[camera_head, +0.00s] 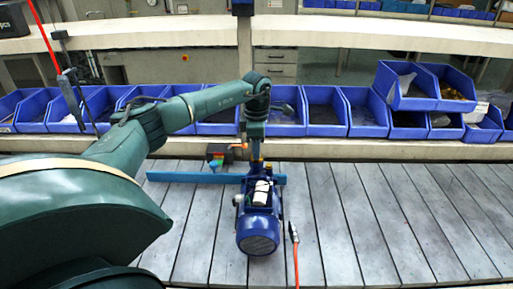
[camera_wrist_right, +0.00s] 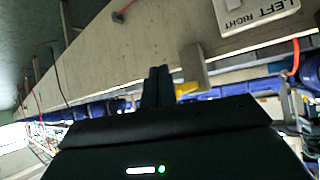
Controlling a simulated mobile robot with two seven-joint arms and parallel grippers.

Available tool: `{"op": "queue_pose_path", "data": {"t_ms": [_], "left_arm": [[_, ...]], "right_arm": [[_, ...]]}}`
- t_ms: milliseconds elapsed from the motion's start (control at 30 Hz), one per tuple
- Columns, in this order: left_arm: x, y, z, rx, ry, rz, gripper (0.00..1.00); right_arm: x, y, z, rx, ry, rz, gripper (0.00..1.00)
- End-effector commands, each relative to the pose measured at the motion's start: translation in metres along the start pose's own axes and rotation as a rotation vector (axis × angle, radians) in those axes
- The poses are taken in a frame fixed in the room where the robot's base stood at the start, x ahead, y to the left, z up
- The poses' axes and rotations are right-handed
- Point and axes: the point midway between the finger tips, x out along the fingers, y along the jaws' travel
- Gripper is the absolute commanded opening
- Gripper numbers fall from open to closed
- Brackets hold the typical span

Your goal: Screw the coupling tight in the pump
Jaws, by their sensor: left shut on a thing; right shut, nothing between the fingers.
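The blue pump (camera_head: 258,218) lies on the slatted line in the middle of the head view, its round ribbed end toward me. My left gripper (camera_head: 256,154) points down at the far end of the pump and is shut on the coupling (camera_head: 256,167). My right gripper (camera_wrist_right: 157,86) shows in the right wrist view, shut and empty, away from the pump.
A blue bar (camera_head: 175,177) lies across the slats behind the pump. A dark block with coloured parts (camera_head: 217,154) stands left of the gripper. A red hose with a metal tip (camera_head: 295,240) hangs right of the pump. Blue bins (camera_head: 325,110) line the back. The slats at right are clear.

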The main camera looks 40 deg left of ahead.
Motion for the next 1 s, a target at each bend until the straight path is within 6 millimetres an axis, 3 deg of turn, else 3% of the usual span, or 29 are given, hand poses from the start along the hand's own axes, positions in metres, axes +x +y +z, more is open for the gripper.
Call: {"op": "queue_pose_path", "data": {"t_ms": [300,600,833,867,1000], "left_arm": [[0.0001,-0.0001,-0.0001,0.027,0.0,0.0,0.0],[0.0002,0.0001,-0.0002,0.304,0.001,0.001,0.0],[0.0,0.0,-0.0002,0.317,0.001,0.0,0.0],[0.0001,0.0,-0.0002,0.317,0.001,0.0,0.22],[0.0001,0.0,-0.0002,0.316,0.001,0.0,0.33]], "right_arm": [[0.0,-0.0001,0.0007,0.0,-0.001,0.0,0.0],[0.001,-0.0003,0.004,0.001,-0.004,0.0,0.0],[0.0006,-0.0005,0.0045,0.001,-0.005,-0.001,0.0],[0.0006,-0.0005,0.0045,0.001,-0.005,-0.001,0.0],[0.0006,-0.0004,0.0045,0.001,-0.005,-0.001,0.0]]}}
